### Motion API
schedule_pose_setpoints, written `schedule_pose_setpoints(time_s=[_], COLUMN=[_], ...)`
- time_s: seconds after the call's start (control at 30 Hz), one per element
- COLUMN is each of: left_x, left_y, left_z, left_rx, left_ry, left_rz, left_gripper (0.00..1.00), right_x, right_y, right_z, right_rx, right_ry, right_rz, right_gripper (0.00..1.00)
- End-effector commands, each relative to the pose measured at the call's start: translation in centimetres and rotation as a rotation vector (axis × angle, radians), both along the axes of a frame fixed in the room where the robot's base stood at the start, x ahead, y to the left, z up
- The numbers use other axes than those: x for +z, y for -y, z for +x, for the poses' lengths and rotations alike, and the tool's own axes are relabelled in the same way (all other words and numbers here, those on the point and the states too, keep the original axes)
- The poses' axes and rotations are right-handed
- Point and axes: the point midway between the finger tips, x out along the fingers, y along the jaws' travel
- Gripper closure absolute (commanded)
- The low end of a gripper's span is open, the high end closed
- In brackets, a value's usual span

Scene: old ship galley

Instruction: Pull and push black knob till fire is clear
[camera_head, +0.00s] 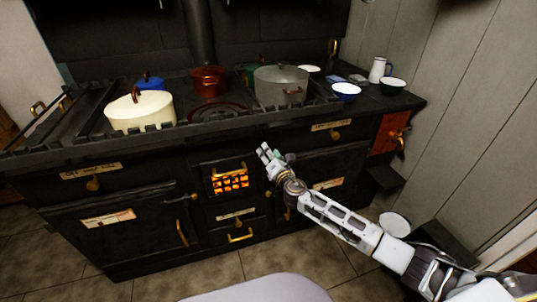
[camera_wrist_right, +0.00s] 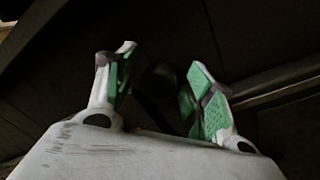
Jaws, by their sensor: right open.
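The black stove (camera_head: 130,220) fills the middle of the head view. Orange fire (camera_head: 230,182) glows behind a barred grate in its front. My right gripper (camera_head: 268,152) is just right of the grate, close to the stove front under the top edge. In the right wrist view my right gripper (camera_wrist_right: 163,62) is open, with green pads apart. A dark round shape, which looks like the black knob (camera_wrist_right: 158,80), is between the fingers. I cannot tell whether they touch it. In the head view I cannot make out the knob near the gripper. My left gripper is out of view.
A cream pot (camera_head: 140,110), a grey pot (camera_head: 281,86) and a copper-red pot (camera_head: 208,79) stand on the stove top. Bowls and a white jug (camera_head: 377,69) are at the right. Brass handles (camera_head: 240,236) stick out below the grate.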

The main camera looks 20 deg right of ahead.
Motion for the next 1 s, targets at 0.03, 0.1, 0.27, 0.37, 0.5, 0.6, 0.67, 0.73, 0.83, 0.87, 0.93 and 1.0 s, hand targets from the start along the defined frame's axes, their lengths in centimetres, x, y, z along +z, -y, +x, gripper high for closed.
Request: schedule_pose_setpoints(time_s=[0.03, 0.1, 0.27, 0.37, 0.5, 0.6, 0.67, 0.73, 0.83, 0.87, 0.93, 1.0], left_x=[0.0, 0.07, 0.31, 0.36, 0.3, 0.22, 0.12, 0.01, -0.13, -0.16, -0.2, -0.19], left_y=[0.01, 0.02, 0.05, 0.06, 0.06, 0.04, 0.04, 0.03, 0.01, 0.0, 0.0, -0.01], left_z=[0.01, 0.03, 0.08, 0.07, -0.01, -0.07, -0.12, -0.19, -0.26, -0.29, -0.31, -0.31], left_rx=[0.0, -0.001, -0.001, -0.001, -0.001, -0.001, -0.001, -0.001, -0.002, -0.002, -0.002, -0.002], left_ry=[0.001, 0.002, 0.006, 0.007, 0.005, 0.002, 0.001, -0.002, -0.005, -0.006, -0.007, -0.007], left_rz=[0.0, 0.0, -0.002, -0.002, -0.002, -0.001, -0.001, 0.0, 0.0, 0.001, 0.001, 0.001], left_gripper=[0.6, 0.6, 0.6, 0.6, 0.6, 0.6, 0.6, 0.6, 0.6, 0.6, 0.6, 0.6], right_x=[0.03, 0.01, 0.01, 0.03, 0.03, 0.03, 0.03, 0.03, 0.02, 0.02, 0.01, 0.01], right_y=[-0.01, -0.02, -0.05, -0.05, -0.04, -0.04, -0.03, -0.03, -0.02, -0.02, -0.02, -0.02], right_z=[0.26, 0.47, 0.64, 0.64, 0.63, 0.63, 0.62, 0.62, 0.62, 0.62, 0.62, 0.62], right_rx=[-0.001, 0.0, 0.0, 0.0, 0.0, 0.0, 0.0, 0.0, 0.0, 0.0, 0.0, 0.0], right_ry=[0.001, 0.0, 0.0, 0.0, 0.0, 0.0, 0.0, 0.0, 0.0, 0.0, 0.0, 0.0], right_rz=[0.0, 0.0, 0.0, 0.0, 0.0, 0.0, 0.0, -0.001, -0.001, 0.0, -0.001, -0.001], right_gripper=[0.47, 0.47, 0.47, 0.47, 0.49, 0.62, 0.7, 0.79, 0.92, 0.96, 1.0, 1.0])
